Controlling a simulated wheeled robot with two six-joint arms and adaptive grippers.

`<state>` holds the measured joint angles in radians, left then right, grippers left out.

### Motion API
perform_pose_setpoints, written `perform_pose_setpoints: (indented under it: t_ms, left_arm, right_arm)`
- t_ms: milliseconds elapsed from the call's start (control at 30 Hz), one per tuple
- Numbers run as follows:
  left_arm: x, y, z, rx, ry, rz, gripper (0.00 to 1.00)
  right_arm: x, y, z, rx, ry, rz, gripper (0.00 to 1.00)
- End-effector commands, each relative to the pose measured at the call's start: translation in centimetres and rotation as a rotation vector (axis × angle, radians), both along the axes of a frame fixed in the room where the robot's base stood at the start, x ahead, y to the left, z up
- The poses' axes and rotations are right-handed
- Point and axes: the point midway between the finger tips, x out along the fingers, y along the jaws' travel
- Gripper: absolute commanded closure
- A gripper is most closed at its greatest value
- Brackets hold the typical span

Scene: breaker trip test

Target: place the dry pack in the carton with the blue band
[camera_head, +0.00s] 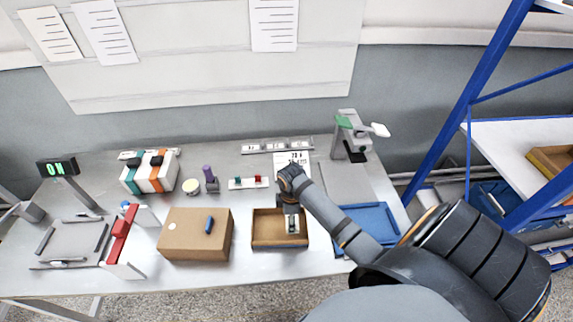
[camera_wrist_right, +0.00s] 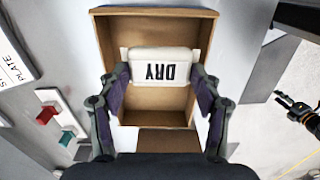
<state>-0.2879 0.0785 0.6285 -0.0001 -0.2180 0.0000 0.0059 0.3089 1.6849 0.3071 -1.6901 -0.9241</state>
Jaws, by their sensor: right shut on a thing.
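My right gripper (camera_head: 292,222) is shut on the white dry pack, over the open brown carton (camera_head: 254,242). In the right wrist view the pack (camera_wrist_right: 163,68), marked DRY, sits between both fingers (camera_wrist_right: 163,92), with the carton (camera_wrist_right: 105,45) behind it. I cannot tell whether the pack touches the carton floor. No blue band shows on this open carton. A closed brown carton (camera_head: 180,232) stands left of it, with a small blue piece (camera_head: 209,224) on top. A black gripper, seemingly my left one (camera_wrist_right: 284,98), shows at the wrist view's right edge; its opening is unclear.
A blue tray (camera_head: 372,222) lies right of the open carton, partly behind my right arm. A red-topped white stand (camera_head: 121,235) and a grey tray (camera_head: 70,242) are at the left. Red and green switches (camera_head: 248,182) and a green-topped device (camera_head: 348,135) stand farther back.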

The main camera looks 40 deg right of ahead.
Motion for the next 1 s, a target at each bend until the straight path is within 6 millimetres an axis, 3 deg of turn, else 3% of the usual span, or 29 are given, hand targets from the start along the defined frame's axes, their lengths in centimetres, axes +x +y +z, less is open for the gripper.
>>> perform_pose_setpoints:
  t_ms: [200,300,500,833,867,900,1000]
  left_arm:
    - [-2.0,0.0,0.0,0.001,0.030,0.001,0.60]
    - [-2.0,0.1,0.0,0.001,0.031,0.001,0.60]
    - [-1.9,0.1,0.2,0.001,0.029,0.001,0.60]
    - [-1.3,0.1,0.1,0.002,0.020,0.001,0.60]
    - [-1.3,0.1,0.1,0.002,0.020,0.001,0.60]
    - [-1.3,0.1,0.2,0.002,0.020,0.001,0.60]
    - [-1.3,0.1,0.2,0.002,0.020,0.001,0.60]
  right_arm:
    - [1.0,0.5,-1.4,0.000,-0.002,-0.002,0.66]
    - [1.4,0.8,-1.9,0.002,-0.001,-0.001,0.66]
    - [1.4,0.8,-4.8,0.000,0.000,-0.001,0.66]
    - [1.4,0.8,-5.2,0.000,-0.002,-0.001,0.66]
    - [1.4,0.8,-5.2,-0.001,-0.003,-0.001,0.32]
    - [1.4,0.8,-5.2,-0.001,-0.003,-0.001,0.27]
    - [1.4,0.8,-5.2,0.000,-0.002,-0.001,0.25]
